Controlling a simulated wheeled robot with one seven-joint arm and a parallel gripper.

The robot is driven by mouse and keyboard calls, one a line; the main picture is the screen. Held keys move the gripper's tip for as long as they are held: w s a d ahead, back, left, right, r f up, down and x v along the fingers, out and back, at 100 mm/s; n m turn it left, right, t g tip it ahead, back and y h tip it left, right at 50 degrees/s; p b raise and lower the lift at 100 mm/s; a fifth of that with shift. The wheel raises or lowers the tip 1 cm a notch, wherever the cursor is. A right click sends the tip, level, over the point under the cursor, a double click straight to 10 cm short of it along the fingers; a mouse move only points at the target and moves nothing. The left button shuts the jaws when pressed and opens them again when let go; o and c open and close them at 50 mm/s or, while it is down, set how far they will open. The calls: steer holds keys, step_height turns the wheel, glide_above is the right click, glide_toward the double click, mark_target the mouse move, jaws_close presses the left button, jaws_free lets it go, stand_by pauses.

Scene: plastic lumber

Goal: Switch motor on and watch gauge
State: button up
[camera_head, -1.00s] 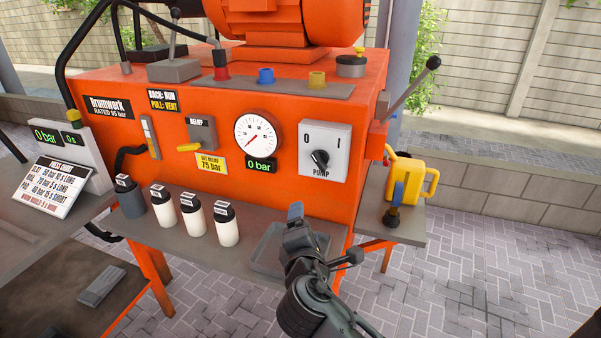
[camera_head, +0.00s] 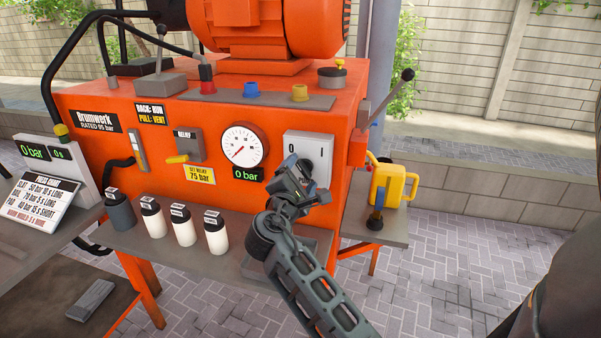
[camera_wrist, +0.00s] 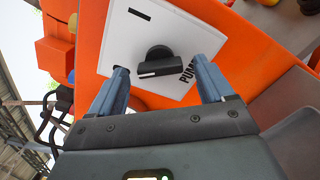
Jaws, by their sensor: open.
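The white pump switch plate (camera_head: 322,150) is on the front of the orange power unit (camera_head: 95,155), marked 0 and 1. Its black rotary knob is mostly hidden behind my gripper (camera_head: 293,166) in the head view. In the wrist view the knob (camera_wrist: 158,62) sits between and beyond my two blue-grey fingers, on the plate (camera_wrist: 180,30) with the PUMP lettering. My gripper is open, its fingers either side of the knob; contact cannot be told. The round gauge (camera_head: 243,147) has its red needle at the lower left, and the display (camera_head: 248,174) under it reads 0 bar.
A yellow relief lever (camera_head: 178,159) is left of the gauge. Several bottles (camera_head: 184,225) stand on the front shelf. A yellow can (camera_head: 397,187) is on the right side shelf (camera_head: 385,233). A long black-knobbed lever (camera_head: 390,95) sticks out at the right. The orange motor (camera_head: 270,25) is on top.

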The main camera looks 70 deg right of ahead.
steer(key=shift+d, duration=0.3)
steer(key=c, duration=1)
steer(key=shift+c, duration=0.2)
